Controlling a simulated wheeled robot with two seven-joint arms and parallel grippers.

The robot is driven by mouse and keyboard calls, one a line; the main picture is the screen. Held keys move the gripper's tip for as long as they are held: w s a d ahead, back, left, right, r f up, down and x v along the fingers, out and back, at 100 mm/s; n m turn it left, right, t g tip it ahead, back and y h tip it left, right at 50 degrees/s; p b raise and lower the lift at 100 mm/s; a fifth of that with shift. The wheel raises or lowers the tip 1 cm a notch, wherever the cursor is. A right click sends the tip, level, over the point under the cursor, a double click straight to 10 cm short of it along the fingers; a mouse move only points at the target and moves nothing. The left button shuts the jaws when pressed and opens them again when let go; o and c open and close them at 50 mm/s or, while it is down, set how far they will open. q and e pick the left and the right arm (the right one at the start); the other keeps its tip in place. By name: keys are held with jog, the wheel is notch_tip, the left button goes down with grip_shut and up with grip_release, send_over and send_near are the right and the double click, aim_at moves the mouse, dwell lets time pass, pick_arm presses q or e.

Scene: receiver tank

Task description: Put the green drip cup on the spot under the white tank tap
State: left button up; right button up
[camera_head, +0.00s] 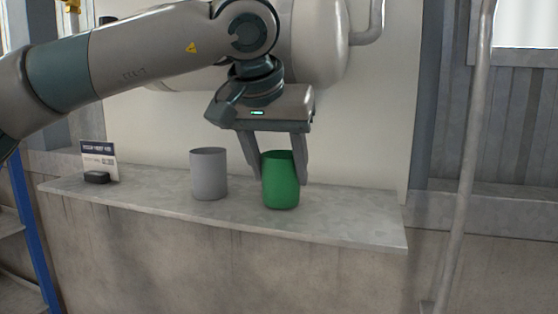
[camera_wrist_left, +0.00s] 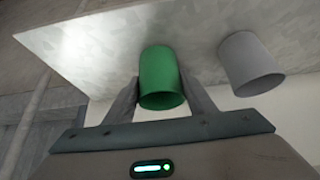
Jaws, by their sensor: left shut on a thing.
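The green drip cup (camera_head: 281,182) is upright at the ledge, right of a grey cup. My left gripper (camera_head: 280,172) comes down from above with its fingers on either side of the green cup, shut on it. The left wrist view also shows the green cup (camera_wrist_left: 160,78) between the two fingers (camera_wrist_left: 160,92). I cannot tell whether its base touches the ledge. The white tank (camera_head: 318,30) is behind my arm, partly hidden. Its tap and the spot under it cannot be made out. My right gripper is not in view.
The grey cup (camera_head: 209,174) stands left of the green cup on the grey ledge (camera_head: 350,227). A small sign (camera_head: 99,160) and a dark object (camera_head: 97,177) sit at the far left. The ledge's right end is bare. A vertical pipe (camera_head: 468,150) stands at the right.

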pick_arm(q)
jog(key=shift+f, duration=0.3)
jog(key=o, duration=1)
jog(key=shift+s, duration=0.1)
jog(key=shift+o, duration=0.2)
jog(key=shift+r, duration=0.25)
jog(key=shift+r+b, duration=0.1)
jog(key=shift+b, duration=0.45)
jog(key=s+a+b, duration=0.4)
jog(key=s+b, duration=0.2)
jog(key=s, duration=0.6)
jog(key=shift+r, duration=0.45)
